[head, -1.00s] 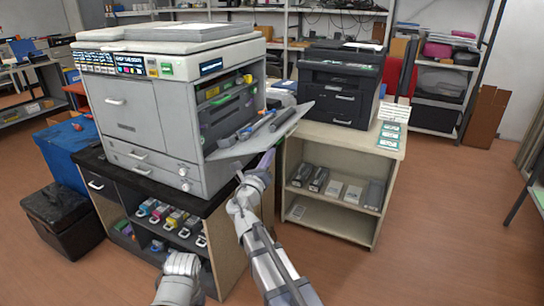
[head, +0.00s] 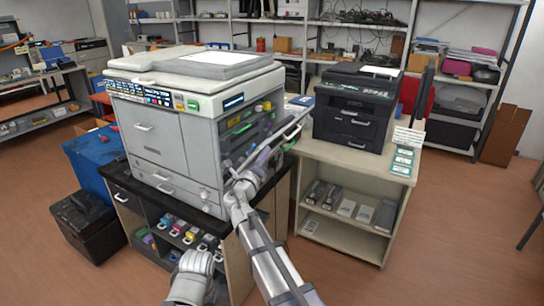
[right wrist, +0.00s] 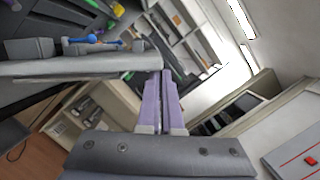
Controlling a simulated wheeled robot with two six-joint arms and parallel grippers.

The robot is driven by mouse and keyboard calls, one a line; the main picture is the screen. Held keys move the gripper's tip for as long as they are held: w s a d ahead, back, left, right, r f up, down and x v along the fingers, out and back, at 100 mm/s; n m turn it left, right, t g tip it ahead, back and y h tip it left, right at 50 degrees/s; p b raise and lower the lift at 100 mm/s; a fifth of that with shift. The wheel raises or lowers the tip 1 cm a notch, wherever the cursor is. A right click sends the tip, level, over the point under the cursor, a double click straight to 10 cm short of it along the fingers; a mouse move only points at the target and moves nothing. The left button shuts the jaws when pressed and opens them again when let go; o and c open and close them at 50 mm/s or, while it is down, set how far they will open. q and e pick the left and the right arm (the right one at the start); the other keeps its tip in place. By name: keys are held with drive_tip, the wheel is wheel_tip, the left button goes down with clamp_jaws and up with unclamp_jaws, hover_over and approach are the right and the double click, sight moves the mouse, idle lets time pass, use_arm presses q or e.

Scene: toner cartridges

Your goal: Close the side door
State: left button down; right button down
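The large grey printer (head: 150,140) stands on a dark-topped cabinet. Its side door (head: 290,131) is on the right side, partly raised and tilted, with the inside still showing behind it. My right gripper (head: 262,158) is at the outer underside of the door. In the right wrist view its purple fingers (right wrist: 160,95) are together with nothing seen between them, and the door (right wrist: 85,66) lies at their left, touching or very near the tips. My left gripper is not seen.
A black printer (head: 353,108) stands on a beige shelf unit (head: 340,235) just right of the door. Toner cartridges (head: 185,235) sit in the cabinet below. A blue box (head: 92,160) and a black case (head: 88,222) are at the left. Open floor lies to the right.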

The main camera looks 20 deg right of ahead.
drive_tip(key=w+a+r+n+p, duration=0.1)
drive_tip(key=w+a+r+p, duration=0.5)
drive_tip(key=w+a, duration=0.3)
drive_tip(key=shift+w+a+r+n, duration=0.25)
drive_tip(key=shift+a+r+n, duration=0.05)
drive_tip(key=shift+n, duration=0.1)
idle(0.8)
